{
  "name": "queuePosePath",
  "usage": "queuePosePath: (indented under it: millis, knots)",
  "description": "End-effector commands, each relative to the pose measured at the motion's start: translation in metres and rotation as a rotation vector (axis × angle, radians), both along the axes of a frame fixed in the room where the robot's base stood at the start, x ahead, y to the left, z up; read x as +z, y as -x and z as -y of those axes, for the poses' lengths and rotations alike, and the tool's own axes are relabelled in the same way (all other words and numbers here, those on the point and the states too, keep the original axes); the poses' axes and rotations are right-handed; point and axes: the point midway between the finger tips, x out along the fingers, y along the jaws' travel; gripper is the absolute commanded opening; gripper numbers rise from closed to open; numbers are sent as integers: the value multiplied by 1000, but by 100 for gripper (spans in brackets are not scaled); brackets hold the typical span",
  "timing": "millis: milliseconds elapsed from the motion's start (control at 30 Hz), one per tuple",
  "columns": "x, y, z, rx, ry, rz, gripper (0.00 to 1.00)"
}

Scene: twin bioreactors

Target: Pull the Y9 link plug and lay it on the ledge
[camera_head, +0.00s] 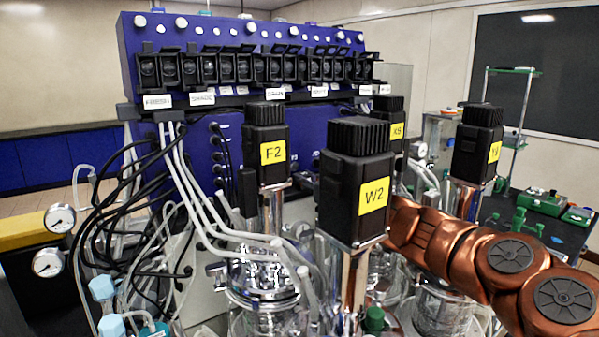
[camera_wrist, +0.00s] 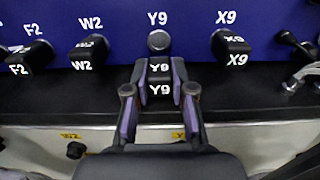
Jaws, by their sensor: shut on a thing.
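The Y9 link plug (camera_wrist: 159,72) is a small black block with white Y9 marks, in the middle of the wrist view. My gripper (camera_wrist: 160,92) is shut on it, one dark finger on each side. Its far end points at a round grey fitting (camera_wrist: 159,40) under the Y9 label on the blue panel. I cannot tell whether the plug is seated there. The black ledge (camera_wrist: 100,111) runs below the panel, beneath the plug. In the head view my gripper and the plug are hidden behind the W2 motor unit.
Black plugs F2 (camera_wrist: 30,57), W2 (camera_wrist: 89,52) and X9 (camera_wrist: 230,46) stick out beside the Y9 plug. The ledge has bare stretches between them. In the head view, tall motor units W2 (camera_head: 355,180), F2 (camera_head: 265,145) and another (camera_head: 478,145) crowd around my arm.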

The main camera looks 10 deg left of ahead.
Motion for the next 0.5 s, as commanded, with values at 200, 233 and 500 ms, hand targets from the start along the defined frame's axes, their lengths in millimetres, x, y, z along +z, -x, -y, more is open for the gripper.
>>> queuePosePath:
  millis: [200, 233, 500]
  knots:
    - [-3, 0, 0, 0, 0, 0, 0]
    - [-3, 0, 0, 0, 0, 0, 0]
    - [-3, 0, 0, 0, 0, 0, 38]
